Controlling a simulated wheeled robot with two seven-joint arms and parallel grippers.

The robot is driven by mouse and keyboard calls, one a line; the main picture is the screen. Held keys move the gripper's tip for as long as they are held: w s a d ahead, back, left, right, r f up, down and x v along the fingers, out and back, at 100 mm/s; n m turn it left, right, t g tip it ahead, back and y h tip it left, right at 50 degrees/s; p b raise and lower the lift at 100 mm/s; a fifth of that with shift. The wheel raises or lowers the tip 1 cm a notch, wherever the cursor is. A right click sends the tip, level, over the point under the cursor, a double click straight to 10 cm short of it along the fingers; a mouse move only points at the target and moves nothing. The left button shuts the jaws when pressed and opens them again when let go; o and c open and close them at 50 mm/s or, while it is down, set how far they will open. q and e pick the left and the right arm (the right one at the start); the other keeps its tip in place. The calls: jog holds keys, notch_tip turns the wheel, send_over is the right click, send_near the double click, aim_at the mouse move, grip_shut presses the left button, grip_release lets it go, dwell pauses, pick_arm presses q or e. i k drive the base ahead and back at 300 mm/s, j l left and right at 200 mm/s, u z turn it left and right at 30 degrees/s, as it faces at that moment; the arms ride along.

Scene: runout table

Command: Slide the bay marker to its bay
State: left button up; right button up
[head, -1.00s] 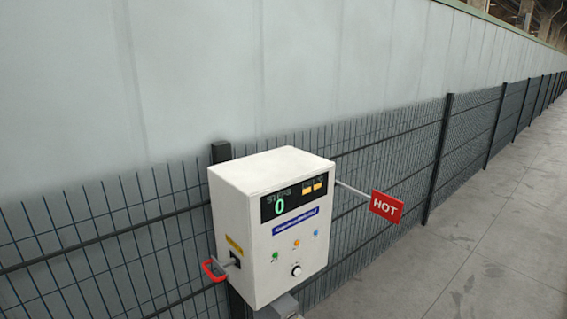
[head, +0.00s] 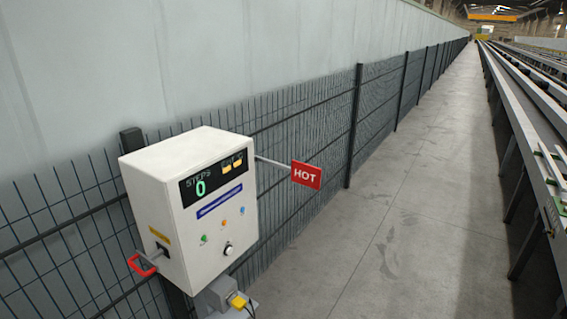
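I cannot make out a bay marker or its bay in the head view. A white control box (head: 165,206) stands at the left by the fence, with a display reading "STEPS 0", small coloured buttons, a black knob and a red handle (head: 142,265) on its left side. A red sign (head: 306,175) reading "HOT" sticks out on a rod to the right of the box. Neither of my grippers is in view.
A dark mesh fence (head: 300,130) runs along a pale wall into the distance. A long runout table (head: 520,95) runs along the right edge, with pale bars on it. The concrete floor (head: 410,210) between them is clear. A yellow connector (head: 238,301) shows below the box.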

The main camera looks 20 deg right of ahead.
aim_at(545, 232)
jog(key=z, duration=2.7)
